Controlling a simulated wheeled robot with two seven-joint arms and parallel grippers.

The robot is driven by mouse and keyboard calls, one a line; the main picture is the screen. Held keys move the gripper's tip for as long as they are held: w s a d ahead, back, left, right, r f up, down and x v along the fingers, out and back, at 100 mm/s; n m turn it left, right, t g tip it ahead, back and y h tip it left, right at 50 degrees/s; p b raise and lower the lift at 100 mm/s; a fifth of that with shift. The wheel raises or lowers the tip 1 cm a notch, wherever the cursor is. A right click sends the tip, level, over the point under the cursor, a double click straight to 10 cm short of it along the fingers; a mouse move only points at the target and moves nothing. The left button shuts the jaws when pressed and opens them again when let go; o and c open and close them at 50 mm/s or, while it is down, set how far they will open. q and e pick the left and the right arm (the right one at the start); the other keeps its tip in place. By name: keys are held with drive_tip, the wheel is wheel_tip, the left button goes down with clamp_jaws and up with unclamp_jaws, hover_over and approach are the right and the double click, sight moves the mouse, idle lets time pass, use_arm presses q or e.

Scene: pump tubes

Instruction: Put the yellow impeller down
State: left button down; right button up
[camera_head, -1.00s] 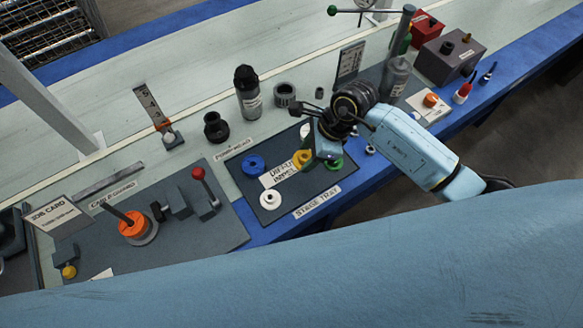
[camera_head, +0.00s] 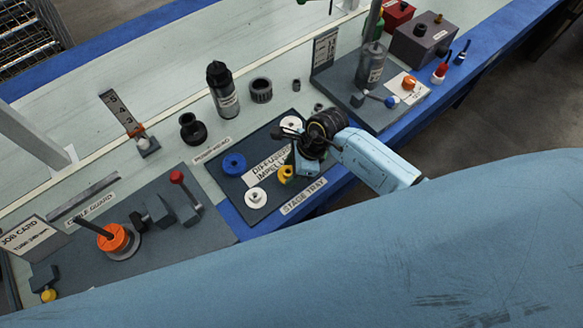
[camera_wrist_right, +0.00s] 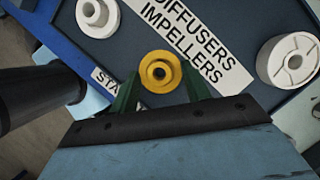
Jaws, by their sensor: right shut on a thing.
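The yellow impeller (camera_head: 286,175) is a small ring with a raised hub, over the front part of the dark stage tray (camera_head: 230,191). It also shows in the right wrist view (camera_wrist_right: 160,72), between the two green fingers of my right gripper (camera_wrist_right: 161,86). In the head view my right gripper (camera_head: 292,168) comes down from the right and is shut on the impeller. I cannot tell whether the impeller touches the tray. My left gripper is not in view.
On the tray are a blue ring (camera_head: 234,163), a white part (camera_head: 256,197) at the front left, another white part (camera_head: 291,123) at the back, and a label (camera_head: 266,166). A black bottle (camera_head: 221,90) and dark fittings stand behind. A fixture with a metal cylinder (camera_head: 370,65) stands at right.

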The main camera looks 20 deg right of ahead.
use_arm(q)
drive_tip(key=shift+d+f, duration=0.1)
use_arm(e)
drive_tip(key=shift+f, duration=0.1)
drive_tip(key=o, duration=1.2)
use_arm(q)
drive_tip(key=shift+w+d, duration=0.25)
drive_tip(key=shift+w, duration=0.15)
use_arm(e)
drive_tip(key=shift+r, duration=0.2)
drive_tip(key=p+v, duration=0.1)
drive_tip(key=v, duration=0.4)
drive_tip(key=shift+p, duration=0.3)
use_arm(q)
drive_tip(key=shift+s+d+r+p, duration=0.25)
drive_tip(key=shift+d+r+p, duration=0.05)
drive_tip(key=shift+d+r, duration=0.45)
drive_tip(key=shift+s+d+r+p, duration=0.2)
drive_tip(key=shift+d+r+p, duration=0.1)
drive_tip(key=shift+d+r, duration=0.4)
use_arm(e)
drive_tip(key=shift+v, duration=3.4)
